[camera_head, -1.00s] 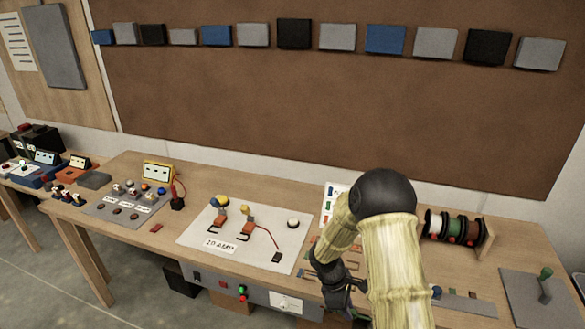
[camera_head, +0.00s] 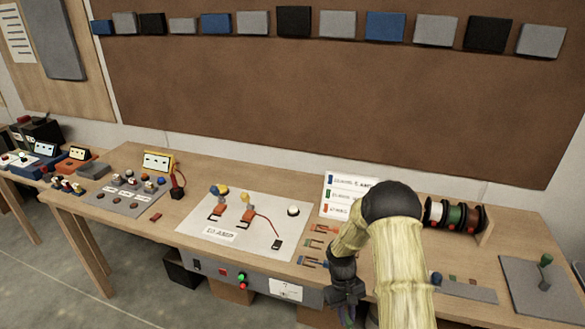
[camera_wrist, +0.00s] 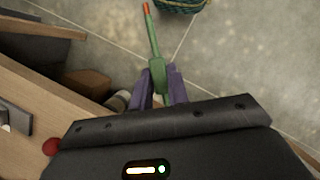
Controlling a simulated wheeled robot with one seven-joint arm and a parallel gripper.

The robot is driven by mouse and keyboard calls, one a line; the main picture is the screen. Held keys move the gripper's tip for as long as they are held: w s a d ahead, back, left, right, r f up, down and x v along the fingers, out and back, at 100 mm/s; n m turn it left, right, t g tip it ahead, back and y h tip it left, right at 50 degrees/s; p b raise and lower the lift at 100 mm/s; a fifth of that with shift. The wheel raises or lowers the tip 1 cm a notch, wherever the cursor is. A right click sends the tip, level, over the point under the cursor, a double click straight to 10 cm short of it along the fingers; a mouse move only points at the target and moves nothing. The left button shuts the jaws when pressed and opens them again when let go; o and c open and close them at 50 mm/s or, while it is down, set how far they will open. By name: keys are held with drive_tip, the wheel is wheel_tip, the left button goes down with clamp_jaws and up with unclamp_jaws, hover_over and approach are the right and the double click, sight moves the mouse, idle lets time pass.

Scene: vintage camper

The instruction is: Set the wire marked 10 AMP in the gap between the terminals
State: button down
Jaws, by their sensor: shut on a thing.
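My gripper (camera_wrist: 158,85) is shut on a slim green piece (camera_wrist: 158,70) with an orange tip, held over the floor past the bench's front edge. Its marking cannot be read. In the head view my gripper (camera_head: 346,312) is at the bottom edge, its fingers mostly hidden. The white board (camera_head: 275,217) on the bench carries a label (camera_head: 220,234) that looks like 10 AMP. Two terminals, a left one (camera_head: 217,211) and a right one (camera_head: 248,214), stand on the board with a gap between them. The gripper is right of and in front of them.
A colour-coded card (camera_head: 345,192) stands behind small racks with orange, green and blue pieces (camera_head: 316,243). Wire spools (camera_head: 455,215) are at the right. A control panel (camera_head: 240,276) hangs below the bench front. A woven basket (camera_wrist: 180,4) is on the floor.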

drive_tip(key=f+m, duration=0.1)
drive_tip(key=m, duration=0.1)
drive_tip(key=f+m+y, duration=0.1)
drive_tip(key=f+m, duration=0.1)
drive_tip(key=shift+w+a+f+g+y+b, duration=0.15)
drive_tip(key=shift+w+g+y+b, duration=0.05)
drive_tip(key=shift+g+y+b, duration=0.15)
idle(1.0)
drive_tip(key=w+x, duration=0.2)
drive_tip(key=x, duration=1.2)
drive_tip(key=shift+f, duration=0.5)
